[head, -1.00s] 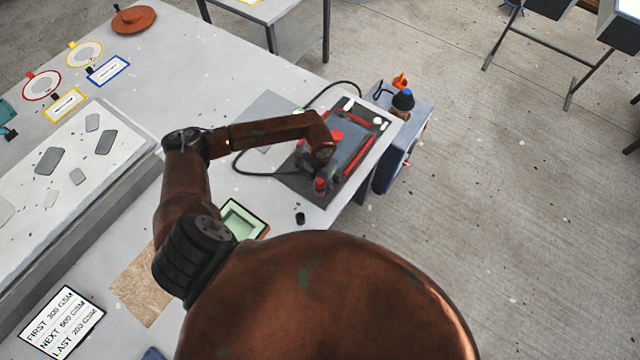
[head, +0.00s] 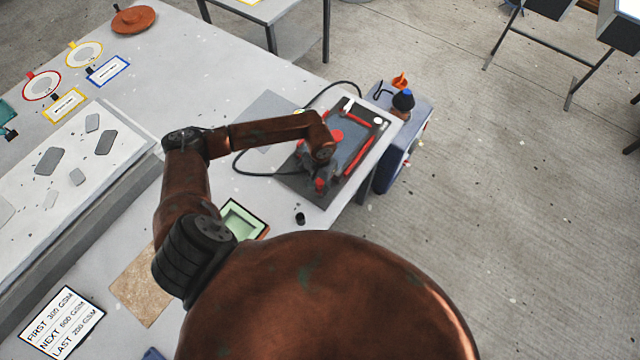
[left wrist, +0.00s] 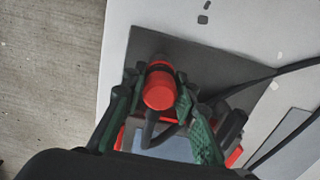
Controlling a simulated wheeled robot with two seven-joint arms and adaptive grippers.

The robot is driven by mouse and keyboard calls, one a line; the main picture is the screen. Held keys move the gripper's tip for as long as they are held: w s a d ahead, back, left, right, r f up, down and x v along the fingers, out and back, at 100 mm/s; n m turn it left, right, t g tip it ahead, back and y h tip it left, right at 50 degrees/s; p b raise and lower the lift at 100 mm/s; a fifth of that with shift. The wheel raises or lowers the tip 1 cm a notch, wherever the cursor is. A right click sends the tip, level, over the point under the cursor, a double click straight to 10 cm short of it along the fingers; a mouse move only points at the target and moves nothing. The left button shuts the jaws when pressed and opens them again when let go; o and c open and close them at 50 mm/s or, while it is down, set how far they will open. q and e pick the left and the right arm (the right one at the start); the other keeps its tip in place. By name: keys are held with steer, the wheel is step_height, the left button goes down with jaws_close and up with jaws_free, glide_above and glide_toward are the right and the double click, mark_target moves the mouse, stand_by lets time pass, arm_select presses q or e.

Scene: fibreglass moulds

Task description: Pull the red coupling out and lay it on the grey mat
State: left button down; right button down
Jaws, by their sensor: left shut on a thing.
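The red coupling (left wrist: 160,90) stands between the green-padded fingers of my left gripper (left wrist: 154,100) in the left wrist view. My left gripper (head: 318,172) is shut on it. In the head view the coupling (head: 320,185) shows as a small red piece at the near end of the dark board, partly hidden by the fingers. Whether it is still seated cannot be told. A plain grey mat (head: 264,108) lies left of the dark board, and its edge shows at the lower right of the wrist view (left wrist: 288,138). My right gripper is not in view.
The dark board (head: 292,188) carries a red-edged frame (head: 361,156). A black hose (head: 237,165) loops beside it on the table. A small black cylinder (head: 300,218) and a green-screened box (head: 243,220) stand nearer. A blue-grey machine (head: 390,171) stands beyond the table edge.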

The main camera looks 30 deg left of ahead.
mark_target(320, 182)
arm_select(q)
steer(key=shift+r+p, duration=1.1)
steer(key=shift+r, duration=1.9)
steer(key=shift+f, duration=0.1)
